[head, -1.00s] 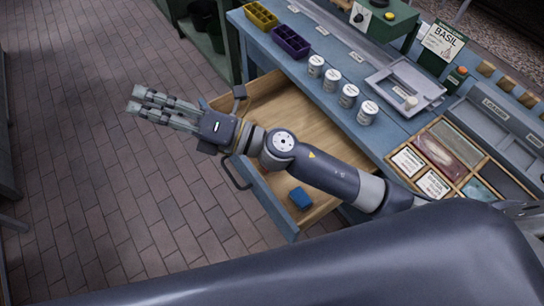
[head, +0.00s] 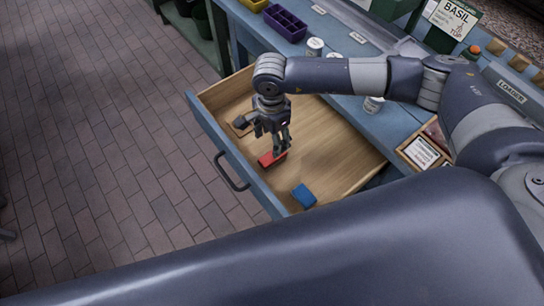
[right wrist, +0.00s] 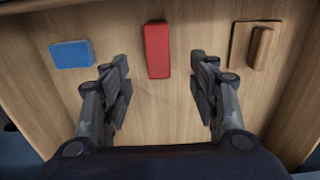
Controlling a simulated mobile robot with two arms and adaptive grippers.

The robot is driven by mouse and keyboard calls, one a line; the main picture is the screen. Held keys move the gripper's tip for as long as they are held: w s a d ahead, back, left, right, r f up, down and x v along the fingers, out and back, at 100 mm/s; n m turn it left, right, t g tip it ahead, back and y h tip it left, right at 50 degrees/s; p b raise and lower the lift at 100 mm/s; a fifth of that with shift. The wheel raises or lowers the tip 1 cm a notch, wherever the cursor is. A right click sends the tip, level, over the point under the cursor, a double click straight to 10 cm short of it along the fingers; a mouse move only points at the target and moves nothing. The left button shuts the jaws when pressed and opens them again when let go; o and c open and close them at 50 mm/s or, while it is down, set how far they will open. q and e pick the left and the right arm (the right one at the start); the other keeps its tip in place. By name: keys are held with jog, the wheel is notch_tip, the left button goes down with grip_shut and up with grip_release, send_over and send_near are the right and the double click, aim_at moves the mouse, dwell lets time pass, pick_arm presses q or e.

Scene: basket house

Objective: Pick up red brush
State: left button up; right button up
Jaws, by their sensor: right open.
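The red brush (head: 271,159) lies on the floor of the open wooden drawer (head: 337,159), near its front panel. In the right wrist view the red brush (right wrist: 157,50) is an upright red block shape, between and just beyond the fingertips. My right gripper (head: 279,146) points down over the drawer, just above the brush. In the right wrist view my right gripper (right wrist: 160,75) is open, with one finger to each side of the brush's line. Whether the fingers touch it cannot be told. My left gripper is not in view.
A blue block (head: 304,196) lies to the right of the brush in the drawer. A brown wooden piece (right wrist: 261,48) on a flat base lies on its other side. The drawer's front panel (head: 216,140) and the blue bench (head: 404,121) border the space.

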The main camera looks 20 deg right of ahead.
notch_tip(320, 180, down, 5)
jog(key=shift+s+r+p, duration=0.1)
jog(key=shift+r+p, duration=0.05)
jog(key=shift+p, duration=0.15)
jog(key=f, duration=0.2)
jog(key=f+p, duration=0.1)
jog(key=f, duration=0.1)
jog(key=shift+d+f, duration=0.2)
jog(key=shift+f, duration=0.65)
jog(key=shift+c, duration=0.6)
jog(key=c, duration=1.1)
notch_tip(320, 180, up, 10)
jog(key=shift+r+b, duration=0.1)
jog(key=shift+b, duration=0.4)
